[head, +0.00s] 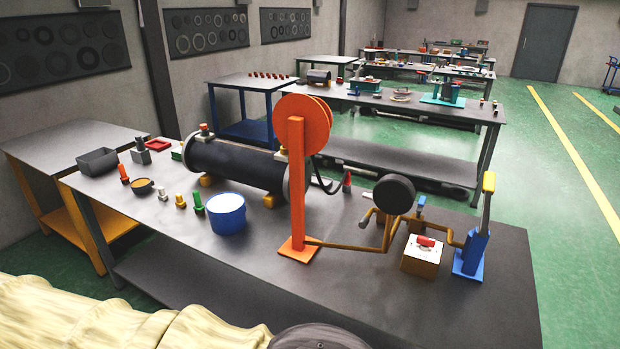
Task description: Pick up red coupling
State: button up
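Several red pieces are in the head view, and I cannot tell for sure which is the coupling. A small red cylindrical piece (425,241) lies on top of a yellow box with a pale top (421,262) at the front right of the near table. A red cone-like piece (347,180) stands behind the orange reel stand. A flat red frame-shaped piece (157,144) lies at the back left, and an orange-red flanged piece (124,174) stands at the left. My gripper's fingers are not in view. A cream-covered part and a dark rounded part, probably of my arm, fill the bottom edge.
The near table (330,285) is clear along its front. A tall orange reel stand (298,180), a large black flanged cylinder (236,165), a blue tub (227,213), bent copper-coloured pipes (385,235) and a blue lever stand (474,250) are obstacles. More tables stand behind.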

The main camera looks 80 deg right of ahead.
aim_at(347, 181)
jog(key=i, duration=0.6)
jog(key=z, duration=2.2)
